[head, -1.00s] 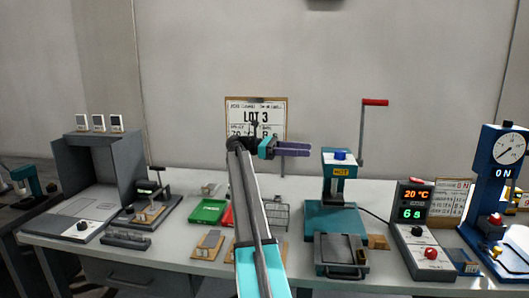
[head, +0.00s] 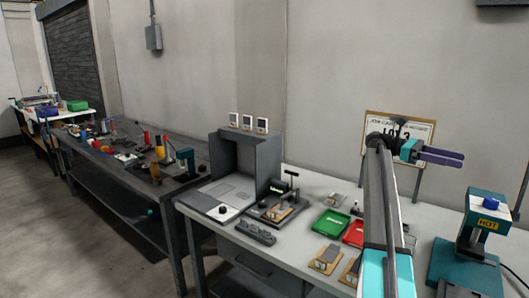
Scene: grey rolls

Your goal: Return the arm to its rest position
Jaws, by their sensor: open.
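My arm (head: 383,215) rises from the bottom edge, right of centre in the head view, and bends at the top. My gripper (head: 441,156) points to the right, with its purple fingers apart and nothing between them. It is raised above the level of the bench top, in front of the wall and just right of the LOT 3 sign (head: 391,121). My arm and wrist hide part of the sign and part of the bench.
The light bench (head: 290,232) holds a grey booth (head: 262,160), a green tray (head: 331,222), a red tray (head: 354,233) and a teal press (head: 470,245). A darker cluttered bench (head: 110,172) stands to the left. Grey floor (head: 65,250) is open at lower left.

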